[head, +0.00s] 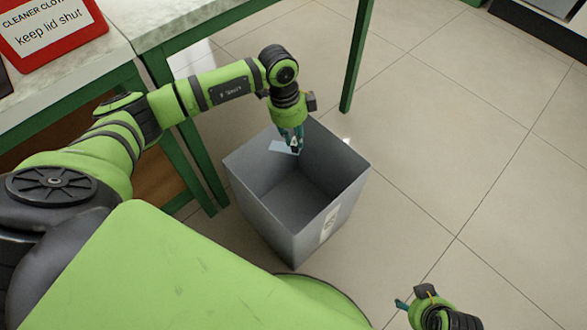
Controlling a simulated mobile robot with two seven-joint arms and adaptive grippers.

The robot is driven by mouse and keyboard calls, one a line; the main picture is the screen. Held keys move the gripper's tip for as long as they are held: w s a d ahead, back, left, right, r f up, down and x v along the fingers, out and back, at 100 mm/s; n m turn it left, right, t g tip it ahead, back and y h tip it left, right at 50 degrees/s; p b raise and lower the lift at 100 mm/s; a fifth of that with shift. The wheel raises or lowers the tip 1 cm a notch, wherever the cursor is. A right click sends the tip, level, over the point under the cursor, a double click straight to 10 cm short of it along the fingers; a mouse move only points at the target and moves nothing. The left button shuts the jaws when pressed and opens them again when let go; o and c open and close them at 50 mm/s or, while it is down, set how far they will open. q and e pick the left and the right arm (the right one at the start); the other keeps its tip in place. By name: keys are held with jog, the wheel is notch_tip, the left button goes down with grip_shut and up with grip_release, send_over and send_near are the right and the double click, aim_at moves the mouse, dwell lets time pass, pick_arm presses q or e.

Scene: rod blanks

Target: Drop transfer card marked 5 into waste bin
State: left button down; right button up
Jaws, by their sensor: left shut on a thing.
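The waste bin (262,212) is a grey, open-topped square box on the tiled floor, with a white label on its outer side. My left gripper (293,150) is over the far part of the bin's opening, pointing down. It is shut on a small pale blue card (281,148), which sticks out to the left of the fingers. Any number on the card is too small to read. The inside of the bin looks empty where I can see it. My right gripper (407,304) is low at the bottom right, away from the bin; its fingers are too unclear to judge.
A table with green legs and a pale top (170,18) stands at the upper left, behind my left arm. A red-and-white sign (48,27) reading "keep lid shut" is on the left tabletop. The floor right of the bin is clear. A dark-edged unit is at the top right.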

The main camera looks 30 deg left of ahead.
pick_arm(q)
jog(key=shift+f, duration=0.1)
pick_arm(e)
jog(key=shift+r, duration=0.4)
pick_arm(q)
jog(key=c, duration=1.1)
grip_release()
jog(key=shift+o, duration=0.2)
notch_tip(320, 180, up, 12)
jog(key=a, duration=0.1)
jog(key=shift+s+a, duration=0.25)
jog(key=shift+a, duration=0.15)
jog(key=shift+f, duration=0.1)
